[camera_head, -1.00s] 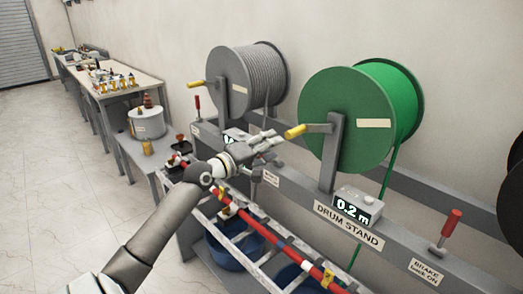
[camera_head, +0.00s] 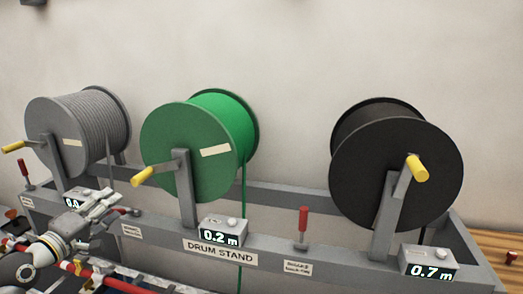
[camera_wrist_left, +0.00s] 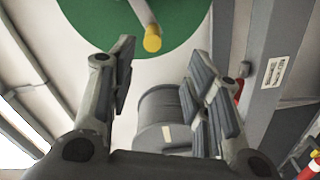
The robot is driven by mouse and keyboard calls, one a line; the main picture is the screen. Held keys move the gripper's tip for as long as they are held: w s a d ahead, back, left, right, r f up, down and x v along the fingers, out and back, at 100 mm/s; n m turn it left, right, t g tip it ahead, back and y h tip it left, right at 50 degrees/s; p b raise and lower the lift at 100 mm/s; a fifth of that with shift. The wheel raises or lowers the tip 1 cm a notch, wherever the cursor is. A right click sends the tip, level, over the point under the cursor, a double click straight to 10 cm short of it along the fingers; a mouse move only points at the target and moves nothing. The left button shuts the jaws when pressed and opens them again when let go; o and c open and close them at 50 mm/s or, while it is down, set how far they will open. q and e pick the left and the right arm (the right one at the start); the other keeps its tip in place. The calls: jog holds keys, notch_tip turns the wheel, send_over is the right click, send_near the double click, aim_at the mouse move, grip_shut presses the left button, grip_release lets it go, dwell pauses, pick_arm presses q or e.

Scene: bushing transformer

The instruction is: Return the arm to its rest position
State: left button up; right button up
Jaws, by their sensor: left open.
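My left gripper (camera_head: 103,205) is at the lower left of the head view, in front of the drum stand (camera_head: 275,258) between the grey drum and the green drum. In the left wrist view its two fingers (camera_wrist_left: 158,95) are spread apart with nothing between them. Beyond the fingers the wrist view shows the grey drum (camera_wrist_left: 165,110) and part of the green drum (camera_wrist_left: 105,22) with its yellow crank handle (camera_wrist_left: 152,40). My right gripper is in neither view.
The stand holds the grey drum (camera_head: 70,135), the green drum (camera_head: 195,150) and the black drum (camera_head: 395,160), each with a yellow-handled crank. Displays read 0.2 m (camera_head: 220,238) and 0.7 m (camera_head: 430,270). A red brake lever (camera_head: 303,222) sticks up. A wooden surface (camera_head: 500,250) is at right.

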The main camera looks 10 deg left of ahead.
pick_arm(q)
jog(key=s+d+f+m+g+h, duration=0.1)
jog(key=s+d+f+m+g, duration=0.4)
jog(key=d+f, duration=0.55)
jog(key=s+d+f+m+g, duration=0.35)
jog(key=s+d+f, duration=0.35)
jog(key=f, duration=0.7)
jog(key=s+d+f+m+g+y, duration=0.1)
jog(key=s+d+f+m+g, duration=0.3)
jog(key=s, duration=0.5)
jog(key=s+d+f+m+g+y, duration=0.1)
jog(key=s+d+f+m+g, duration=0.1)
jog(key=s+d, duration=0.55)
notch_tip(320, 180, down, 26)
jog(key=s+a+b, duration=0.1)
jog(key=s+b, duration=0.1)
jog(key=s+a+f+g+b, duration=0.2)
jog(key=s+a+f, duration=0.1)
jog(key=s+f, duration=1.4)
notch_tip(320, 180, down, 4)
jog(key=shift+s+a+r+m+y+b, duration=0.1)
jog(key=shift+s+a+m+y+b, duration=0.05)
jog(key=shift+a+m+y+b, duration=0.2)
